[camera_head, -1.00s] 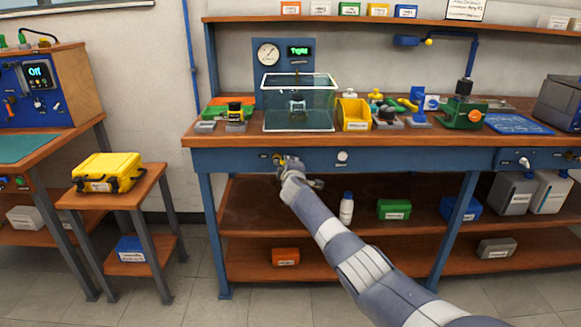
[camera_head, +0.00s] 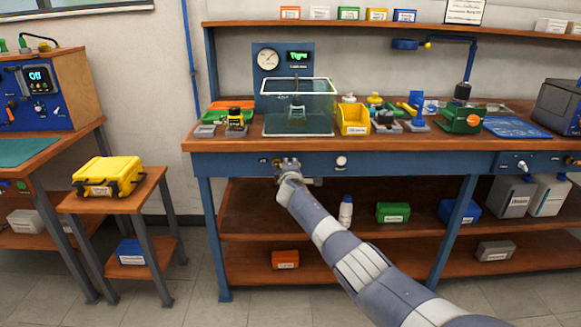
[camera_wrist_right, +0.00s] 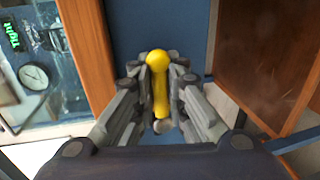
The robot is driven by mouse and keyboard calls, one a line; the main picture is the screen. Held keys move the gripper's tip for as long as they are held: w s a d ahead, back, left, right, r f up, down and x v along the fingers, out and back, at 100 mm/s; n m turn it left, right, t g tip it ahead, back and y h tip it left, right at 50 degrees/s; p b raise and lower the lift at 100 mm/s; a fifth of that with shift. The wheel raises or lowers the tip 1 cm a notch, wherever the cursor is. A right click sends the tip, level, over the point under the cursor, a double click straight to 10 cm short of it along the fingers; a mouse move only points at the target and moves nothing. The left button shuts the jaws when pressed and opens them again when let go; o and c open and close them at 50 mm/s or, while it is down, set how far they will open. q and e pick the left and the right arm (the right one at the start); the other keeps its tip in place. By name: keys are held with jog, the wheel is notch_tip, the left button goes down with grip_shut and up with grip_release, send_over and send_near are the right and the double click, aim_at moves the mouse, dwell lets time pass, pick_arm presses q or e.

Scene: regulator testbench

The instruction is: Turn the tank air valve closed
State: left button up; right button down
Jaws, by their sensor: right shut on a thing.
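The tank air valve shows in the right wrist view as a yellow handle (camera_wrist_right: 159,90) with a round knob end, in front of a blue panel. My right gripper (camera_wrist_right: 160,88) is shut on this handle, with a finger on each side. In the head view, my right gripper (camera_head: 287,166) is at the blue front rail of the bench, left of the round white knob, and hides most of the valve. The clear tank (camera_head: 325,112) stands on the bench above it. My left gripper is not in view.
The wooden bench top (camera_head: 225,143) overhangs the rail just above my right gripper. A gauge panel (camera_head: 267,85) stands behind the tank. A yellow bin (camera_head: 353,116) and several fittings sit right of it. A yellow case (camera_head: 107,177) rests on a side stool.

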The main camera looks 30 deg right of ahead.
jog(key=c, duration=1.7)
grip_release()
jog(key=shift+f, duration=0.1)
jog(key=shift+o, duration=0.6)
jog(key=shift+s+a, duration=0.1)
jog(key=v, duration=1.1)
jog(key=shift+s, duration=0.3)
jog(key=shift+a, duration=0.15)
